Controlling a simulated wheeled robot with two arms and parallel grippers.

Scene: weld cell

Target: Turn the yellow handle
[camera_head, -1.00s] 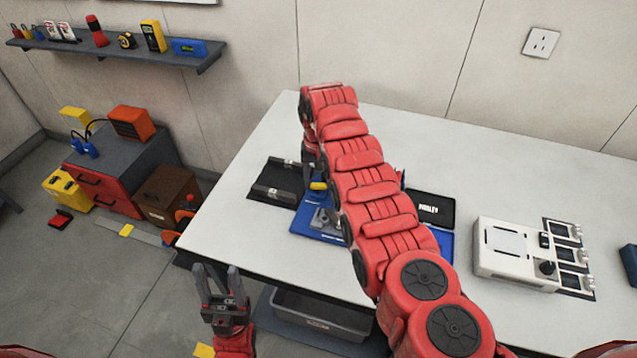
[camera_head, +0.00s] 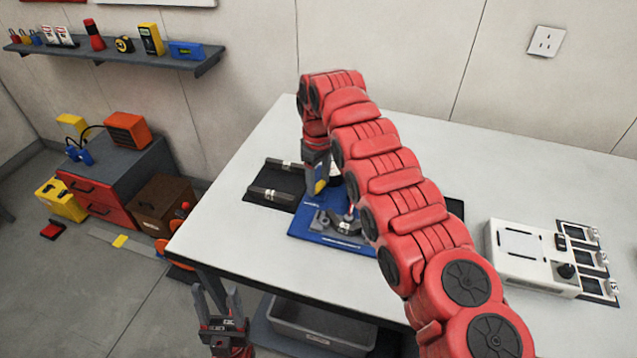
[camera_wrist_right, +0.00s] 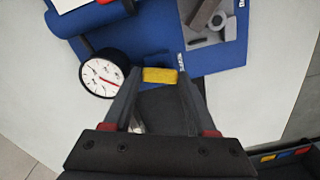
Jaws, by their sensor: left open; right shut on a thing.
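The yellow handle (camera_wrist_right: 160,76) shows in the right wrist view as a short yellow block between my right fingertips. In the head view a small yellow patch of the handle (camera_head: 320,186) shows at the right gripper's tip, above the blue base (camera_head: 298,224). My right gripper (camera_wrist_right: 158,84) is shut on the handle. A round white gauge (camera_wrist_right: 104,74) with a red needle sits just left of it in the wrist view, on the blue assembly. My left gripper (camera_head: 218,300) is open and empty, low in front of the table's left edge.
A black tray (camera_head: 258,197) with a grey bar lies left of the blue base. A white control box (camera_head: 510,255) stands at the table's right. A grey bin (camera_head: 320,325) sits below the table's front edge. The table's (camera_head: 240,150) back left is clear.

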